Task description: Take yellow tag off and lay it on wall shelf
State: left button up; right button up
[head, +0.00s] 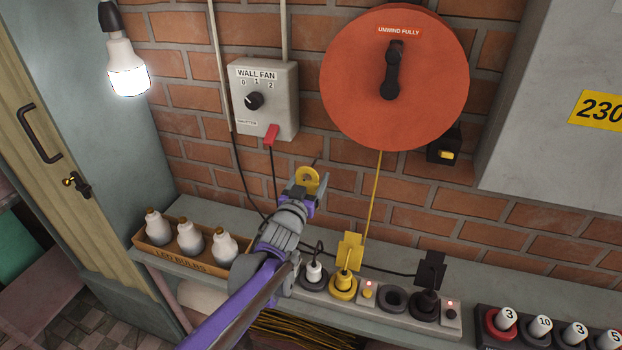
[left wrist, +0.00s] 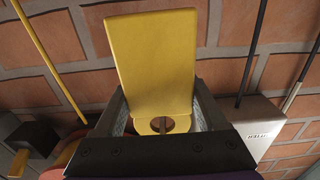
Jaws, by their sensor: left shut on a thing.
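My left gripper (head: 304,194) is in front of the brick wall, above the grey shelf (head: 204,210), and shut on a yellow tag (head: 309,177). In the left wrist view the tag (left wrist: 152,55) shows as a flat plate with a ringed hole at its base, between the two fingers. In the head view mostly its rounded, holed end shows. Another yellow plate (head: 349,248) stands at the yellow plug (head: 343,287) on the shelf. My right gripper is not in view.
Bulbs in a box (head: 160,262) stand at the shelf's left. A black tag (head: 431,268) and black plug are at the right of the sockets. The orange reel (head: 350,90), its yellow cord (head: 373,195) and the fan switch (head: 265,98) are on the wall.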

aim_at(307, 184)
pick_arm(q)
jog(key=shift+s+r, duration=0.1)
jog(key=shift+s, duration=0.05)
jog(key=shift+r+b+v, duration=0.2)
jog(key=shift+b+v, duration=0.1)
jog(key=shift+v, duration=2.55)
jog(key=shift+a, duration=0.15)
